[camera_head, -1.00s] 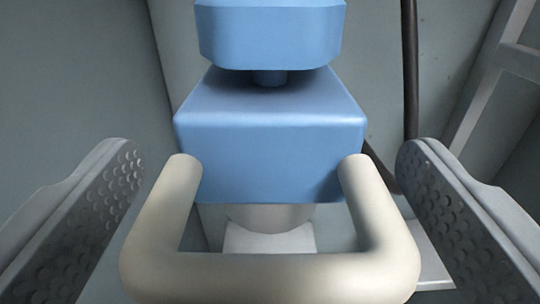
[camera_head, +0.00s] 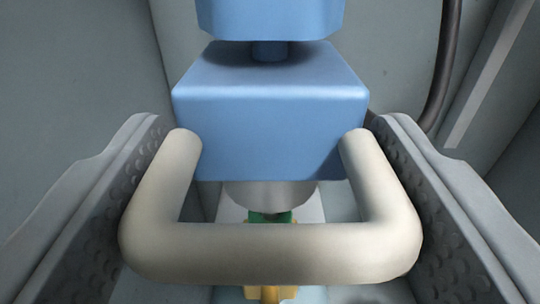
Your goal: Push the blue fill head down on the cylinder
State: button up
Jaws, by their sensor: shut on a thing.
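The blue fill head (camera_head: 270,125) is a blue block with a smaller blue piece above it on a short stem. A cream U-shaped handle (camera_head: 270,252) sticks out from its front toward me. My gripper (camera_head: 268,135) is shut on this handle, with a dimpled grey finger pressed on each side. Under the block is a rounded pale underside. Below it show a green piece (camera_head: 269,216) and a brass-coloured fitting (camera_head: 271,293), partly hidden by the handle bar. I cannot tell whether they touch the head. The cylinder's body cannot be made out.
Grey wall panels (camera_head: 90,60) stand behind the head. A dark hose (camera_head: 446,70) hangs at the right, beside a light diagonal bar (camera_head: 487,75). A pale surface lies below the head, mostly hidden.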

notch_tip(320, 180, down, 6)
dwell(0.4)
jog(key=o, duration=1.4)
jog(key=shift+f, duration=0.1)
jog(key=shift+s, duration=0.1)
jog(key=shift+s, duration=0.3)
jog(key=s, duration=1.6)
jog(key=shift+s, duration=0.3)
jog(key=shift+r, duration=0.2)
